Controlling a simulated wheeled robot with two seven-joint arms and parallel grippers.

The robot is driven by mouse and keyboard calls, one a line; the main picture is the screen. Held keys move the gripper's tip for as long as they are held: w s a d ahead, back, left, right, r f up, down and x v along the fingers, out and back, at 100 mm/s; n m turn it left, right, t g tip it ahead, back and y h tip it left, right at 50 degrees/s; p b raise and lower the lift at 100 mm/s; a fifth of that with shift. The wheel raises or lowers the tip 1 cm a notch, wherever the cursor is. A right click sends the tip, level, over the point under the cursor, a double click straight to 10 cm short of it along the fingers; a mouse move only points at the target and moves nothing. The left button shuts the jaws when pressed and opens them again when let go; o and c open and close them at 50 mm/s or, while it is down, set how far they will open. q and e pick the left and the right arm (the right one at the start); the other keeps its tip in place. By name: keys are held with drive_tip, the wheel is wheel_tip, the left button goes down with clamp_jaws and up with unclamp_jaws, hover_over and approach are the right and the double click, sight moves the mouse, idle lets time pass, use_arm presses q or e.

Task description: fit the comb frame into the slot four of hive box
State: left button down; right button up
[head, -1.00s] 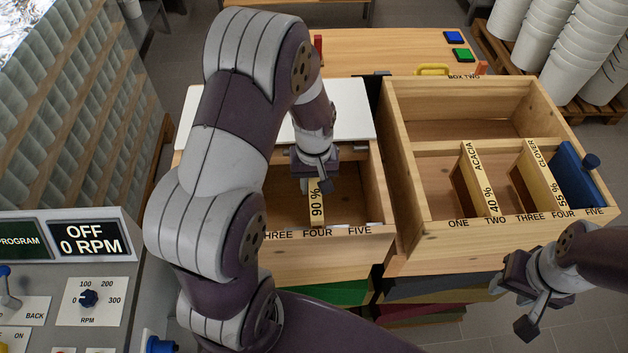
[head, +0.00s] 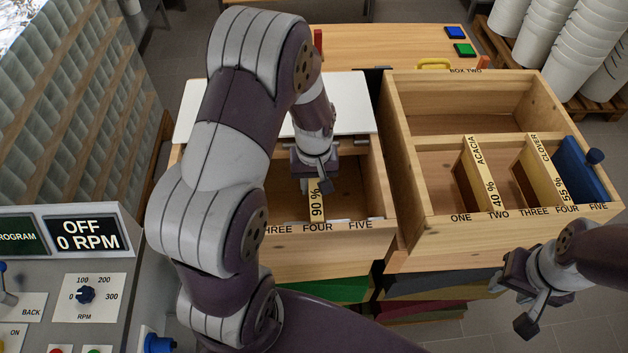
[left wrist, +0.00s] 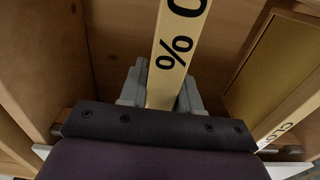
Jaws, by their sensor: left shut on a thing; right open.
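The comb frame (head: 316,208) has a pale top bar marked 90 %. It hangs in the left hive box (head: 330,247), its near end close to the FOUR label on the front wall. My left gripper (head: 315,180) is shut on its top bar. The left wrist view shows the bar (left wrist: 178,50) between the grey fingers (left wrist: 160,92). The frame's lower part is hidden, so I cannot tell how deep it sits. My right gripper (head: 527,300) is open and empty, in front of the right box.
Box two (head: 455,236) stands to the right with frames marked ACACIA (head: 481,170) and CLOVER (head: 540,165), and a blue part (head: 585,175) at slot five. A white cover (head: 350,100) lies behind slot four. Another frame (left wrist: 282,130) shows in the left wrist view.

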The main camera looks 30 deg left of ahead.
use_arm(q)
drive_tip(key=shift+f+b, duration=0.35)
drive_tip(key=shift+f, duration=0.15)
drive_tip(key=c, duration=0.7)
unclamp_jaws()
drive_tip(key=shift+r, duration=0.4)
wheel_tip(320, 180, up, 12)
drive_tip(key=shift+b, duration=0.9)
